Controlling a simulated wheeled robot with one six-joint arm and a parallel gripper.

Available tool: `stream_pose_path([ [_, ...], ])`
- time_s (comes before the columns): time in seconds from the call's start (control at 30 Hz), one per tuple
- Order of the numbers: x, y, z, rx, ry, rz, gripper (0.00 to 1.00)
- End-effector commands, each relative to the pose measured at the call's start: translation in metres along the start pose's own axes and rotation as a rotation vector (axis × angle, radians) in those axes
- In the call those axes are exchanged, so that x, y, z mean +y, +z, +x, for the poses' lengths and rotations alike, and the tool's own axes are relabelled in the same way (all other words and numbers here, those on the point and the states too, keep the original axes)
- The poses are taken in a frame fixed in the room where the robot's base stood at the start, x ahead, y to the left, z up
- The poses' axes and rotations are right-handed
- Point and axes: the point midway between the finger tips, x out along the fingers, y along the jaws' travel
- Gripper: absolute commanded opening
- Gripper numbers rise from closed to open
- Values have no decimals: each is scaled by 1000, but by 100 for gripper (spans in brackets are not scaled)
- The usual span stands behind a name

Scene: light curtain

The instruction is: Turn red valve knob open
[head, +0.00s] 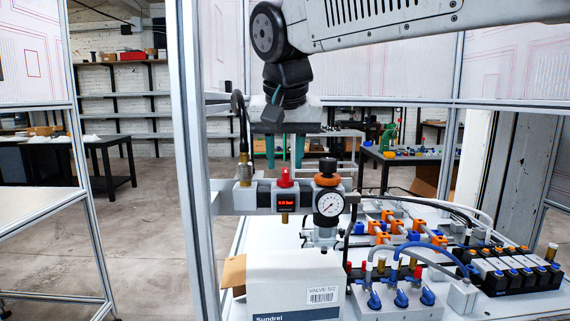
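The red valve knob (286,177) sits upright on top of the pneumatic unit (259,197), above a small red-lit display (285,199) whose digits are too small to read surely. My gripper (285,163) points down from the arm at the top centre. Its two teal fingers are spread with a clear gap between them. In the picture the fingertips are just above the knob, one to each side; the knob is not between them. I cannot tell the depth between fingers and knob. Nothing is held.
A pressure gauge (329,204) with an orange-and-black regulator knob (327,172) stands right of the red knob. A brass fitting with a cable (244,170) is to its left. A white valve box (295,285) is below. An aluminium frame post (190,160) rises at left. Hoses and valves fill the right.

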Motion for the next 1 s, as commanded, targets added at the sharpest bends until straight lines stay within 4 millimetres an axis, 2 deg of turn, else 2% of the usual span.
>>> stream_pose_path([
  [0.1,0,0,13,-1,1,0,34],
  [0.2,0,0,19,0,0,0,34],
  [0.47,0,0,20,0,0,-1,34],
  [0.6,0,0,20,0,-1,-1,0],
  [1.0,1,0,20,1,-16,-36,0],
])
